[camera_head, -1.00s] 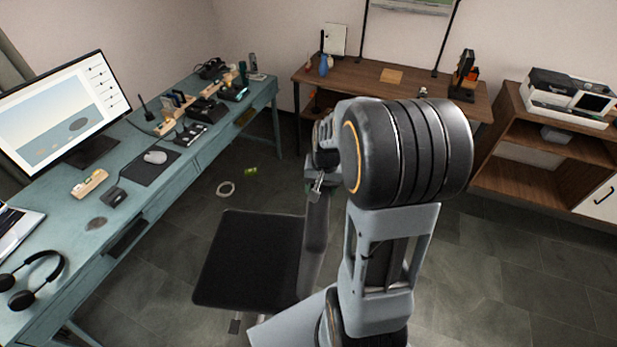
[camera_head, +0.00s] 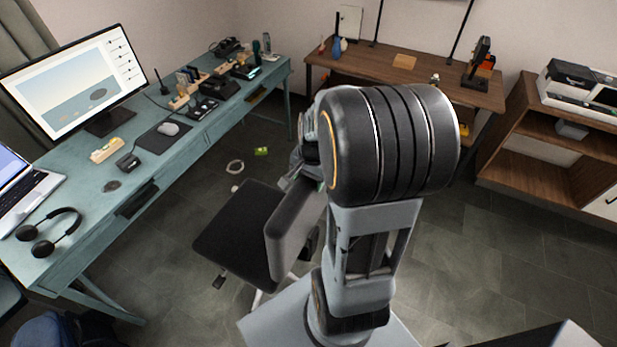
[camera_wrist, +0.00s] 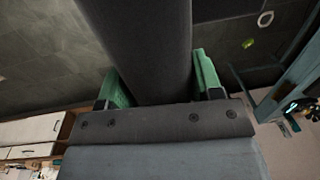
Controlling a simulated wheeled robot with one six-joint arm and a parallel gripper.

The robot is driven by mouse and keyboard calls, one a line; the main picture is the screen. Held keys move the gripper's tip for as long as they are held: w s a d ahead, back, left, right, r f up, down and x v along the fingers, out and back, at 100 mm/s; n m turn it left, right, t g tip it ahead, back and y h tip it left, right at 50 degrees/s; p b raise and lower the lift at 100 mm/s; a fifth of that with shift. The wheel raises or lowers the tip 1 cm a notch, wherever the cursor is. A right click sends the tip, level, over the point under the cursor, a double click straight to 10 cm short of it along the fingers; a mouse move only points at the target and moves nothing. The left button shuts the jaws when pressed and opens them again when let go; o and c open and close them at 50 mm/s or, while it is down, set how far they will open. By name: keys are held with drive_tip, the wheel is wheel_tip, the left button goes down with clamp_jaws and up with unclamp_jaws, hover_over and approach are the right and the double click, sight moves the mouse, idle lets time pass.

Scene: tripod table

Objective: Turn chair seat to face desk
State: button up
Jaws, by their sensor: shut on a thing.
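The dark chair seat (camera_head: 236,228) stands on the floor in front of the teal desk (camera_head: 70,200). Its open front edge points up-left in the head view, toward the desk's long side, and its backrest (camera_head: 292,235) is on the right side of the seat. My gripper (camera_wrist: 160,82) is shut on the backrest, with a green fingertip on each side of it in the wrist view. In the head view my arm hides most of the gripper.
The desk holds a monitor (camera_head: 75,85), laptop (camera_head: 25,190), headphones (camera_head: 50,232) and small items. A wooden desk (camera_head: 400,80) and shelf unit (camera_head: 540,150) stand at the back. Floor at right is clear.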

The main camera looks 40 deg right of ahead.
drive_tip(key=o, duration=1.3)
drive_tip(key=shift+r, duration=0.15)
drive_tip(key=r, duration=0.9)
drive_tip(key=s+r, duration=0.1)
drive_tip(key=r, duration=0.3)
drive_tip(key=shift+d+r, duration=0.3)
